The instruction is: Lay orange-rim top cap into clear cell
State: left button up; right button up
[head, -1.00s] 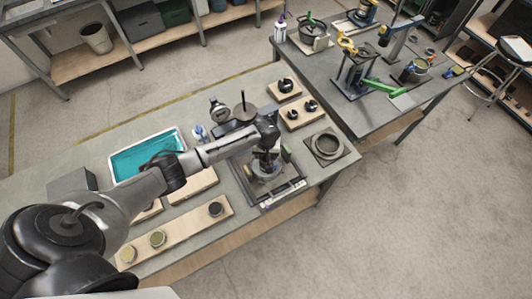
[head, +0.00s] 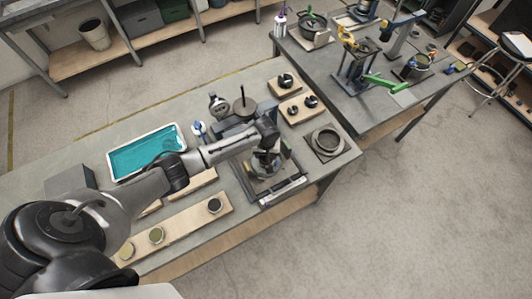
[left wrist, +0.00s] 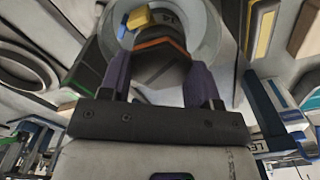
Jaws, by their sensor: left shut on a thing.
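My left gripper (head: 264,160) is over the black-framed stand (head: 290,190) near the table's front edge. In the left wrist view the gripper (left wrist: 160,64) is shut on a dark round cap with an orange rim (left wrist: 161,43), held between its two purple-grey fingers. A pale round ring, which looks like the clear cell (left wrist: 224,50), surrounds the cap in that view. I cannot tell whether the cap touches it. In the head view the gripper largely hides the cap and the cell. My right gripper is in neither view.
A plank (head: 185,222) with several round pieces lies left of the stand. A teal-lined tray (head: 182,127) is behind it. A square block with a ring (head: 326,141) sits to the right, and small wooden blocks (head: 288,87) lie behind. A second table (head: 345,105) adjoins.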

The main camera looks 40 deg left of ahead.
pick_arm(q)
jog(key=shift+p, duration=0.4)
jog(key=shift+f, duration=0.15)
dwell(0.9)
jog(key=o, duration=1)
jog(key=shift+o, duration=0.9)
notch_tip(320, 180, up, 14)
jog(key=shift+f, duration=0.1)
